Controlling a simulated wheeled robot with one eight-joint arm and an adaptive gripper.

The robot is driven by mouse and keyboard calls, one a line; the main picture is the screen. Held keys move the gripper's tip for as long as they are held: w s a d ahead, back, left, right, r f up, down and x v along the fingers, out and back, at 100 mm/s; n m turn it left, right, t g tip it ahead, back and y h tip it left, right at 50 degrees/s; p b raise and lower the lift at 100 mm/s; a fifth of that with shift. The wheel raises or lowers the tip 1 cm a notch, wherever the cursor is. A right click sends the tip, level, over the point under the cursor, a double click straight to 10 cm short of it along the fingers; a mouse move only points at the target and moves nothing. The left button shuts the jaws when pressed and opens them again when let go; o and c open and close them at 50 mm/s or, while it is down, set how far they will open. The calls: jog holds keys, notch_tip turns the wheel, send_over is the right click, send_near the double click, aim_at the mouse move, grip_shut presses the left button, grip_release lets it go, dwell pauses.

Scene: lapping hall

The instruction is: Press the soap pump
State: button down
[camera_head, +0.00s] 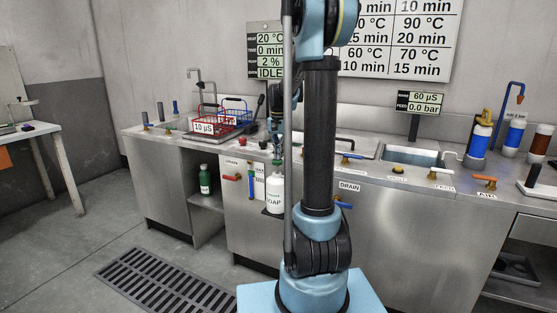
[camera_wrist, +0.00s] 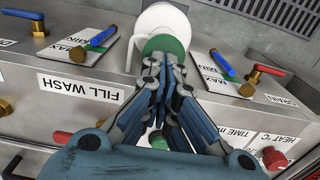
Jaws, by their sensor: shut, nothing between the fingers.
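The white soap bottle (camera_head: 274,192) stands on a small bracket at the front of the steel counter, with a green pump top (camera_head: 276,162). My gripper (camera_head: 276,146) is just above it, partly hidden by my own arm. In the wrist view the green pump top (camera_wrist: 165,45) shows as a disc at the fingertips, with the white bottle (camera_wrist: 158,17) beyond it. My gripper (camera_wrist: 166,62) is shut and empty, its fingers pointing at the green top. I cannot tell whether the tips touch it.
Valves with blue levers (camera_wrist: 102,37) and a red knob (camera_wrist: 274,157) flank the gripper. A red basket (camera_head: 207,122) and a blue basket (camera_head: 237,111) stand on the counter to the left. A dark green bottle (camera_head: 205,179) sits on a lower shelf. A floor grate (camera_head: 165,285) lies in front.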

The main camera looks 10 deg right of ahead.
notch_tip(320, 180, up, 12)
jog(key=shift+f, duration=0.2)
dwell(0.9)
jog(key=s+f+n, duration=0.2)
jog(key=s+f, duration=0.5)
jog(key=s, duration=0.5)
jog(key=s+f+n+t, duration=0.1)
jog(key=s+f+n, duration=0.2)
jog(key=s+f, duration=0.4)
jog(key=s+f+n+t, duration=0.1)
jog(key=s+f, duration=0.6)
jog(key=s, duration=1)
jog(key=shift+a+n, duration=0.45)
jog(key=shift+n, duration=0.25)
jog(key=shift+w+f, duration=0.15)
jog(key=shift+w, duration=0.35)
